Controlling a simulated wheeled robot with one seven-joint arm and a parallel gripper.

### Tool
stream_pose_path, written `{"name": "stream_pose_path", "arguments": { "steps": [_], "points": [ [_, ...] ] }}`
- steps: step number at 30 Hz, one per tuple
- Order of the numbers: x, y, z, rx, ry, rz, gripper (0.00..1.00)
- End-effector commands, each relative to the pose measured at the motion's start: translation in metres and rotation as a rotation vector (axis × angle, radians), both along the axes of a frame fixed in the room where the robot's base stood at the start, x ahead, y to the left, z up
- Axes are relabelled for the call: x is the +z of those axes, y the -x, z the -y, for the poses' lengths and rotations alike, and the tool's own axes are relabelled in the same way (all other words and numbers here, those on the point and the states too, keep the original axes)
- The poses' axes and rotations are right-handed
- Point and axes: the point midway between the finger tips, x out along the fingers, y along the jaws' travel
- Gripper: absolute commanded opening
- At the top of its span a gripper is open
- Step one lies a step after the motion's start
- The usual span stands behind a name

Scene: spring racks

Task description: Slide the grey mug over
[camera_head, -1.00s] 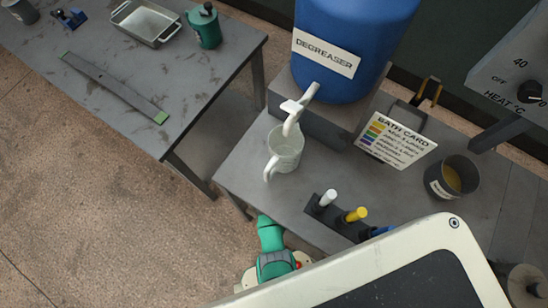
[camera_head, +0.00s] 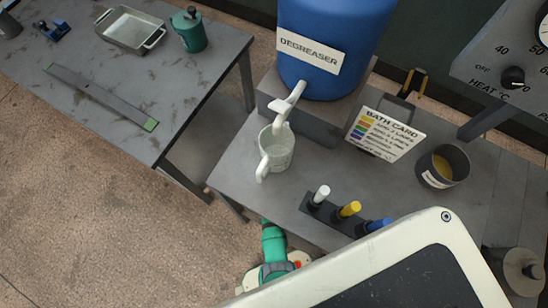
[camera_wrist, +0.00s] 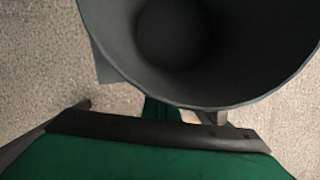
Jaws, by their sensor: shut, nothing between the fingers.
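A pale grey-white mug (camera_head: 279,158) stands upright on the workbench, its rim just under the white spout (camera_head: 285,106) of the blue degreaser drum. Its handle faces the front left. A darker grey mug-like pot (camera_head: 424,166) with a label and yellow contents stands at the right of the bench. My gripper is not visible in the head view. In the wrist view the dark and green part of my gripper (camera_wrist: 155,135) fills the bottom, shut and empty. A dark grey, hollow round form (camera_wrist: 235,80) fills the top there; I cannot tell what it is.
The drum (camera_head: 320,80) sits on a grey block behind the pale mug. A bath card (camera_head: 385,135) stands to its right. A rack with white, yellow and blue handles (camera_head: 340,215) lies in front. A second table (camera_head: 180,80) at left holds a tray and a green canister.

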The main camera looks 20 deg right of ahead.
Motion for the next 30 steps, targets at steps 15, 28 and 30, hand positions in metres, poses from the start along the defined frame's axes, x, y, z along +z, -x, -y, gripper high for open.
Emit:
{"name": "stream_pose_path", "arguments": {
  "steps": [15, 28, 30],
  "points": [
    [0.0, 0.02, 0.009, -0.006, -0.002, -0.001, 0.0],
    [0.0, 0.069, 0.031, -0.002, 0.0, 0.0, 0.0],
    [0.0, 0.069, 0.031, -0.002, 0.0, 0.0, 0.0]
  ]
}}
